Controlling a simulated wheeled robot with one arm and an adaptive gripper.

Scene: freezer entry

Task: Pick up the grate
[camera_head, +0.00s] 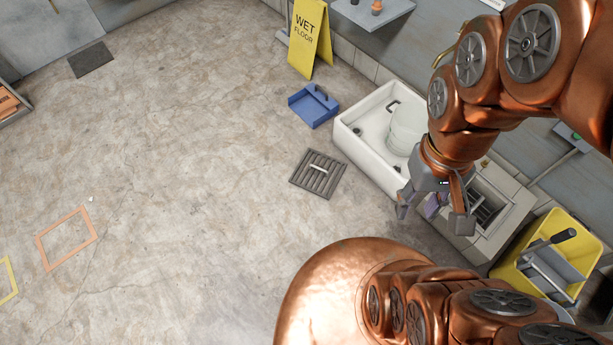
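The grate (306,180) is a dark, square, slotted metal piece with a light handle across its middle. It lies flat on the floor, left of the white basin. My gripper (432,216) hangs to the right of the grate, near the basin's lower right end, with its fingers spread apart. A small purple piece (434,207) shows between the fingers; I cannot tell whether it is part of the gripper or a thing behind it. The gripper is clear of the grate. Nothing covers the grate.
The white basin (350,128) holds a pale bucket (406,128). A blue dustpan (314,106) and a yellow wet floor sign (306,38) stand beyond the grate. A slotted opening (487,215) and yellow mop bucket (512,262) are at right. The floor at left is largely clear.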

